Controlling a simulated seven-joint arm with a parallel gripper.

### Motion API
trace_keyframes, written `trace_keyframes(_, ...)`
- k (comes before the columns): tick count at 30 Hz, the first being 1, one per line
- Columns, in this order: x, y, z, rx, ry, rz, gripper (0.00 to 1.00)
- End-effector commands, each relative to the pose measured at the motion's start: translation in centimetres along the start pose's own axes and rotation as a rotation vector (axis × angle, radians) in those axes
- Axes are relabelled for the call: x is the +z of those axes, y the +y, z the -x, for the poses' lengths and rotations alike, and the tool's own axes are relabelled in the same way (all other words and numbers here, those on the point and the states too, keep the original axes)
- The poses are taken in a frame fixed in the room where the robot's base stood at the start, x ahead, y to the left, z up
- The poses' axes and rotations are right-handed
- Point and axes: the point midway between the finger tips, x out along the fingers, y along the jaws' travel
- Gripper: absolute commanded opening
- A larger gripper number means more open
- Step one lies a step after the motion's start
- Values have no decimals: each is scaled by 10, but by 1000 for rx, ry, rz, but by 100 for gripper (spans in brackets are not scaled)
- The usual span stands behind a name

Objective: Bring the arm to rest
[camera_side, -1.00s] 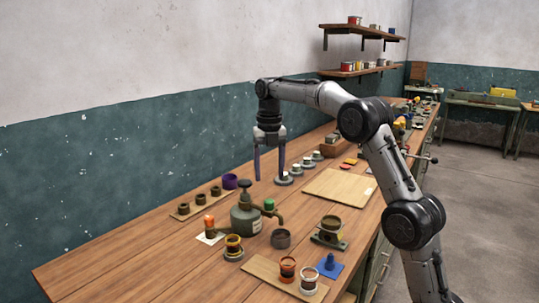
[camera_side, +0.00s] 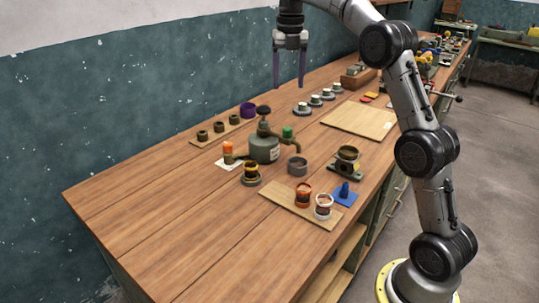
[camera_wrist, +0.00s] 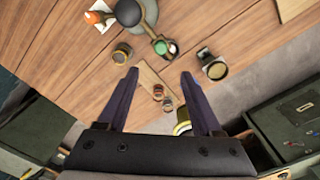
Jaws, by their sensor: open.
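Bench items show well below the fingers there, with no contact visible. The upper part of my arm is cut off by the top edge of the side view.
The bench holds a row of dark rings (camera_side: 219,127), a purple cup (camera_side: 247,110), a grey cup (camera_side: 297,166), a board with two jars (camera_side: 273,194), a blue piece (camera_side: 344,194), a pale board (camera_side: 360,121) and several round pieces (camera_side: 316,101). The front left is clear.

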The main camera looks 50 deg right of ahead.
Motion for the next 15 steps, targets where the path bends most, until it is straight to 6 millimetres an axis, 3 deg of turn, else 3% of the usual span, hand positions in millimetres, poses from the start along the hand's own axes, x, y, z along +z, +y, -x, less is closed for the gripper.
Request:
trace_keyframes(5, -37, 8, 52, 40, -84, 49, 67)
trace_keyframes(9, -93, 5, 83, 65, -124, 79, 67)
trace_keyframes(15, -170, -10, 95, 133, -174, -108, 67)
